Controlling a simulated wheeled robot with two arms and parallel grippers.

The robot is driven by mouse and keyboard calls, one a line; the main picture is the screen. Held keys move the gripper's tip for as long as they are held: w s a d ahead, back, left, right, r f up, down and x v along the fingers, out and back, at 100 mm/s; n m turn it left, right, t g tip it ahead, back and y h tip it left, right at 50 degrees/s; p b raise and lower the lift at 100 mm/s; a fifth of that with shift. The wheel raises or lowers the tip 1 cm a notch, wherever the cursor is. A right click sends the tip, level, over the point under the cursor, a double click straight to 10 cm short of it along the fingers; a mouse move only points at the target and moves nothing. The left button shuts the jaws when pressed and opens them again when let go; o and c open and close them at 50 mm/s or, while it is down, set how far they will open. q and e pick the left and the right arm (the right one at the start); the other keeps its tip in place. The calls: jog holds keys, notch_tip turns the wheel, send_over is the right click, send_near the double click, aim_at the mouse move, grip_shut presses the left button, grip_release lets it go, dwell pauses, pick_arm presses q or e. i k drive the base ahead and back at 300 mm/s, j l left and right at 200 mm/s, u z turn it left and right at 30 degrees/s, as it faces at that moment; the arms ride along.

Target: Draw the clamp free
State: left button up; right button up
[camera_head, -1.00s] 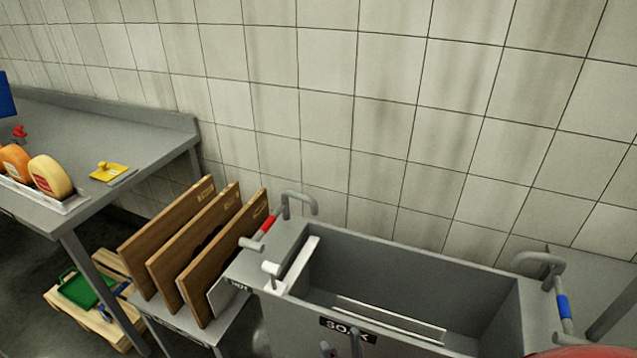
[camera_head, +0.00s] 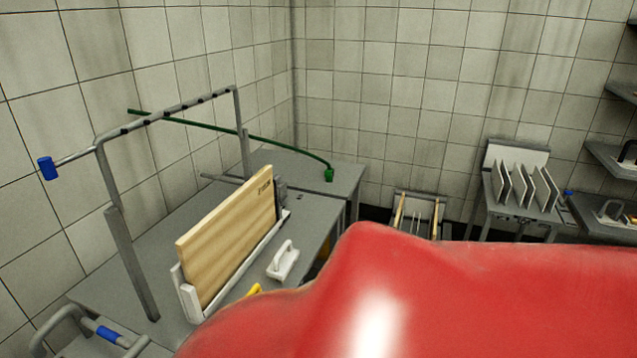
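No clamp can be made out for certain. A pale wooden board (camera_head: 228,238) stands on edge in a white holder (camera_head: 187,297) on a grey metal table. A small dark grey piece (camera_head: 281,192) sits at the board's far end; it is too small to tell what it is. A large glossy red shape (camera_head: 450,300) fills the lower right foreground and hides part of the table; I cannot tell what it is. Neither of my grippers shows.
A white handled tool (camera_head: 284,261) lies on the table (camera_head: 255,272) right of the board. A grey rail frame (camera_head: 128,262) rises behind, with a green hose (camera_head: 268,141) near it. A rack of upright plates (camera_head: 524,188) and wall shelves (camera_head: 614,160) stand far right.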

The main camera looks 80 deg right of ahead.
aim_at(279, 210)
jog(key=z, duration=2.35)
jog(key=i+l, duration=0.2)
jog(key=l, duration=0.2)
jog(key=i+l, duration=0.2)
jog(key=l, duration=0.2)
jog(key=i+l, duration=0.25)
jog(key=l, duration=0.15)
jog(key=i+l, duration=0.2)
jog(key=l, duration=0.2)
jog(key=u, duration=0.05)
